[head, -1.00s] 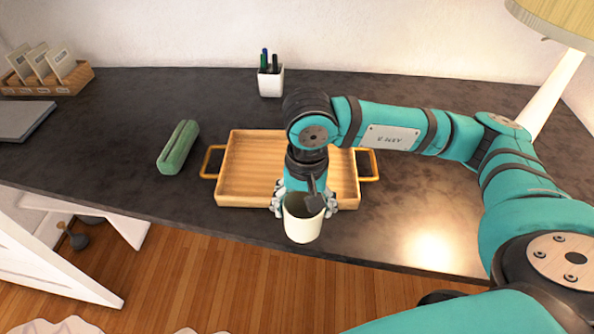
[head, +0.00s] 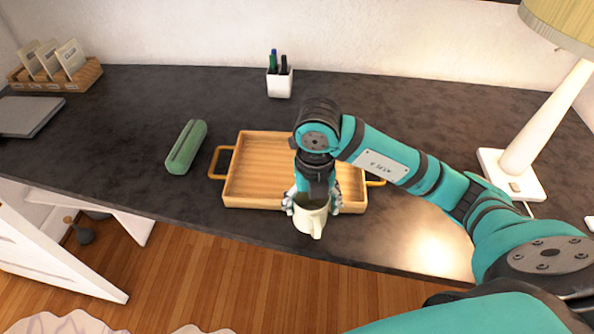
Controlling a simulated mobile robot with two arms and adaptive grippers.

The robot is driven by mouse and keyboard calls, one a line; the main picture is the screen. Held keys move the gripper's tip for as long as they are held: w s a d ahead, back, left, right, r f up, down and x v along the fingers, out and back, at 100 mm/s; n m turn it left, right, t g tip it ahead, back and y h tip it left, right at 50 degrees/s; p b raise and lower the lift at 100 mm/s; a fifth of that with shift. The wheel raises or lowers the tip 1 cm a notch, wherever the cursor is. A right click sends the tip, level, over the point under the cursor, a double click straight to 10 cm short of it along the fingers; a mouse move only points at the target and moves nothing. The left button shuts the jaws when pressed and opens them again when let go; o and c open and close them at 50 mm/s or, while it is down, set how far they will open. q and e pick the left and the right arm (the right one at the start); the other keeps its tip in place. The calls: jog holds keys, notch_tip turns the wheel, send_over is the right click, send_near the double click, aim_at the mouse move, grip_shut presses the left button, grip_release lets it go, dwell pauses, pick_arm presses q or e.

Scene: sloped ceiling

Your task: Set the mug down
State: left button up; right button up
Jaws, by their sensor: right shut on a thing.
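A cream mug (head: 309,220) is held in my right gripper (head: 311,203) near the front edge of the dark desk. The gripper's fingers are on both sides of the mug, and its handle points toward the front. The mug overlaps the front edge of the wooden tray (head: 255,175) in the head view; I cannot tell how high it is above the desk. My right arm hides part of the tray's right side. My left gripper is not in view.
A green case (head: 186,147) lies left of the tray. A white pen cup (head: 279,82) stands behind it. A lamp (head: 512,175) stands at the right, and a laptop (head: 28,116) and card holder (head: 56,74) at the far left.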

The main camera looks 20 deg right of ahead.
jog(key=shift+d+f+m, duration=0.15)
jog(key=shift+m, duration=0.95)
jog(key=shift+w+d, duration=0.3)
jog(key=w+d+f+p, duration=0.1)
jog(key=w+d, duration=0.2)
jog(key=w+d+f+p, duration=0.1)
jog(key=w+d+p, duration=0.1)
jog(key=w+d, duration=0.2)
jog(key=w+d+f+p, duration=0.1)
jog(key=w+d+f, duration=0.1)
jog(key=w+d, duration=0.1)
jog(key=shift+w+d+p, duration=0.25)
jog(key=shift+d+p, duration=0.1)
jog(key=shift+d, duration=0.05)
jog(key=shift+f, duration=0.45)
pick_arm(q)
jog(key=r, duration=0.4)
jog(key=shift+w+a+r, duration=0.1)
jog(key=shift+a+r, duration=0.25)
pick_arm(e)
jog(key=shift+f, duration=0.1)
